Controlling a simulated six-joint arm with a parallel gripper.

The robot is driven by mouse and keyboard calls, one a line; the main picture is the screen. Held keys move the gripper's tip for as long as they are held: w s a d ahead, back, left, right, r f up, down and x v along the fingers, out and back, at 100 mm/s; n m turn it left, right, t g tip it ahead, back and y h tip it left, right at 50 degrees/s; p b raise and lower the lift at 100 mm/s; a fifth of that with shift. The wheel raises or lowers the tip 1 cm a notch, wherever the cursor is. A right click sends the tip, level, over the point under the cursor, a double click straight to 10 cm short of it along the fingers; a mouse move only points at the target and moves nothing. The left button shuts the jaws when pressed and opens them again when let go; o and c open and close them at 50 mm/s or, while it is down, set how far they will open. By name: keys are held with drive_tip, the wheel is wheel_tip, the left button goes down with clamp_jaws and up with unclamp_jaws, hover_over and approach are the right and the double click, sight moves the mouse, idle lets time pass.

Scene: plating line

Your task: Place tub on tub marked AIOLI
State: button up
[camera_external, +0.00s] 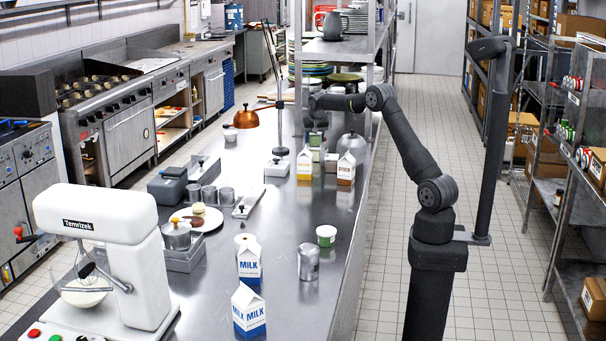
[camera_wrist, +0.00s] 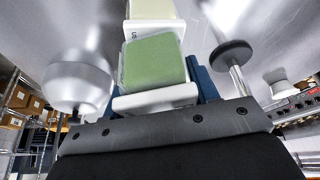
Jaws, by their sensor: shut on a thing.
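My gripper is shut on this tub. Dark letters on the tubs are only partly visible, and no AIOLI marking is readable.
A steel dome (camera_wrist: 75,82) is left of the held tub and a dark round disc on a post (camera_wrist: 232,56) is right. In the external view, cartons (camera_external: 346,168) stand near my arm. Milk cartons (camera_external: 249,310) and a can (camera_external: 308,263) stand nearer; the counter between is mostly clear.

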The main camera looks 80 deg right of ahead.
drive_tip(key=shift+f, duration=0.1)
drive_tip(key=o, duration=1.1)
drive_tip(key=v, duration=1.2)
drive_tip(key=x, duration=1.2)
wheel_tip(320, 180, up, 3)
drive_tip(key=shift+f, duration=0.15)
drive_tip(key=shift+r, duration=0.6)
